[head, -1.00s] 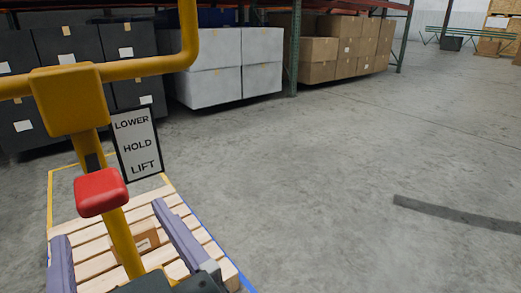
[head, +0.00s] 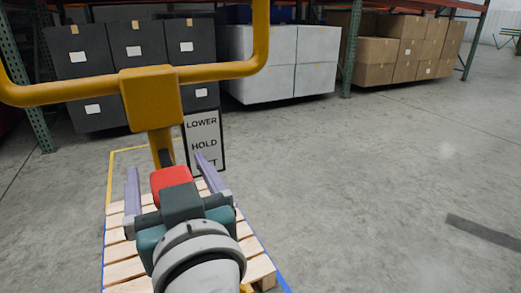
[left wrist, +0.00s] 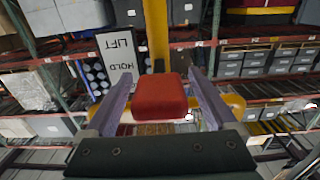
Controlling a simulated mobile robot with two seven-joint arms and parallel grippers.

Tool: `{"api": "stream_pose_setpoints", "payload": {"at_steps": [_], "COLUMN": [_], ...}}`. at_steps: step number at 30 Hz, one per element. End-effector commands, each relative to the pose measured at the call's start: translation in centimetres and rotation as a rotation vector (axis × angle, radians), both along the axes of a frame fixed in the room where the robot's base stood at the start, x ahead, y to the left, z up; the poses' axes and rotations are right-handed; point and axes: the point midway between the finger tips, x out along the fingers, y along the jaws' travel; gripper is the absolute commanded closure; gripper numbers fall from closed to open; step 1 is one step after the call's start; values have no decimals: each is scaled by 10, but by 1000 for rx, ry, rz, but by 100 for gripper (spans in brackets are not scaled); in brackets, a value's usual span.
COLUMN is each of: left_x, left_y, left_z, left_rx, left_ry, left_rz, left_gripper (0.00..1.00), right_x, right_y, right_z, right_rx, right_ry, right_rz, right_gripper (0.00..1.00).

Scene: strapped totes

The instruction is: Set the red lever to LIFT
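The red lever knob (head: 171,178) is on the yellow post, left of and below the white label plate (head: 203,132). The plate reads LOWER, HOLD and LIFT from top to bottom. LIFT is partly hidden by a finger of my left gripper (head: 166,163). The two purple-grey fingers are open and lie on either side of the knob. In the left wrist view, the red knob (left wrist: 160,98) sits between the spread fingers of the gripper (left wrist: 160,73), with gaps on both sides. The plate (left wrist: 118,62) shows there upside down. My right gripper is not in view.
A yellow handlebar (head: 220,70) with a yellow block (head: 151,97) stands above the knob. A wooden pallet (head: 258,266) lies below my left arm. Dark totes, white totes (head: 275,65) and brown boxes (head: 405,50) stand behind. The floor at right is mostly clear.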

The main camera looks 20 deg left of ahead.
Motion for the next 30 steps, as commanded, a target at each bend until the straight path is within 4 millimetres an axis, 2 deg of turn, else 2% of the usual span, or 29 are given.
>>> {"api": "stream_pose_setpoints", "payload": {"at_steps": [2, 24, 30], "left_x": [0, 0, 0], "left_y": [0, 0, 0], "left_z": [0, 0, 0], "left_rx": [0, -1, -1], "left_ry": [0, 1, 1], "left_rz": [0, 0, 0], "left_gripper": [18, 100, 100], "right_x": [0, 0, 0], "right_y": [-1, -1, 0], "right_z": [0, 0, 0], "right_rx": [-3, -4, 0], "right_ry": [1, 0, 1], "right_rz": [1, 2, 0], "right_gripper": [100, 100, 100]}}
